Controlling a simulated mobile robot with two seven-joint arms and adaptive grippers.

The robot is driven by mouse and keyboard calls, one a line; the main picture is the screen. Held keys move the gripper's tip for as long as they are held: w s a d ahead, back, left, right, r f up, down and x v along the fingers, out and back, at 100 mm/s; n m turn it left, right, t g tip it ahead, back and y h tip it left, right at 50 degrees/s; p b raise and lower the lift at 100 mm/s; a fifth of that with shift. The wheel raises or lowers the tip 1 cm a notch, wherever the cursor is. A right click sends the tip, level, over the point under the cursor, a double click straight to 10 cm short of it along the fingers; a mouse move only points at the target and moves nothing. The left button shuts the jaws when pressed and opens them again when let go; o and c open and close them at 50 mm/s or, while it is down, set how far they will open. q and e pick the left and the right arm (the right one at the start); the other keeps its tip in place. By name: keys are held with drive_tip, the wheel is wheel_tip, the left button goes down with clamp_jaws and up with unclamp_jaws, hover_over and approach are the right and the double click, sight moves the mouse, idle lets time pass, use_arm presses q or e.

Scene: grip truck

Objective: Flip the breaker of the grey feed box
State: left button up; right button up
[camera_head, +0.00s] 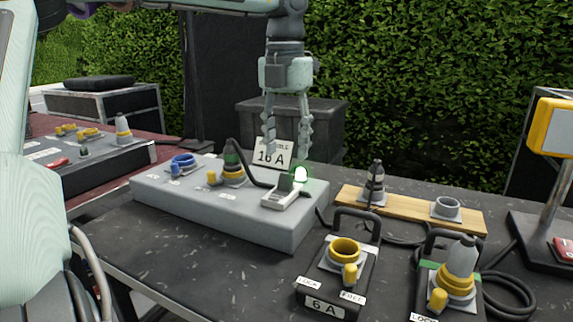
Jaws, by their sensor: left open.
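The grey feed box (225,216) lies on the dark table. On its right end is a breaker (287,190), a grey switch on a pale plate. A "16 A" card (271,154) stands behind the box, partly hidden by the fingers. My right gripper is not in view.
On the box are a blue socket (183,162) and a yellow connector (233,174) with a black cable. A "6 A" box (338,278) and another connector box (452,285) stand in front right. A wooden board (410,208) lies behind them.

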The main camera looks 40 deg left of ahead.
sight(286, 175)
use_arm(q)
wheel_tip(286, 175, up, 6)
idle(0.8)
